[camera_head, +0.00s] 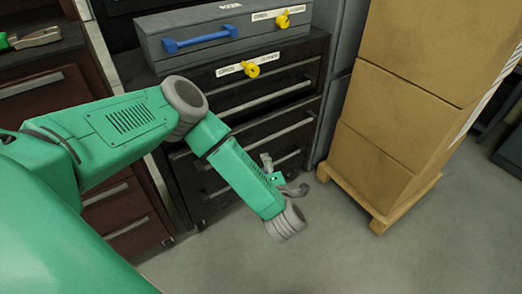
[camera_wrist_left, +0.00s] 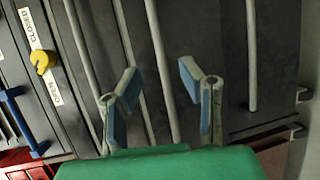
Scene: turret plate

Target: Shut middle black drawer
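The black drawer cabinet (camera_head: 185,172) stands at centre, with several stacked drawers and long grey bar handles. A middle drawer's handle (camera_head: 270,134) partly shows behind my left arm. I cannot tell clearly how far this drawer stands out. My left gripper (camera_head: 281,175) is in front of the lower drawers, its fingers apart and empty. In the left wrist view, my left gripper (camera_wrist_left: 158,84) shows two blue-padded fingers spread wide. The cabinet appears turned sideways there, with a bar handle (camera_wrist_left: 162,75) behind the gap between the fingers. My right gripper is not in view.
A grey case with a blue handle (camera_head: 200,38) sits on the cabinet. Yellow latches (camera_head: 250,69) are on the fronts. Stacked cardboard boxes (camera_head: 400,105) on a wooden pallet (camera_head: 378,218) stand at right. A brown drawer unit (camera_head: 45,95) is at left. The front floor is clear.

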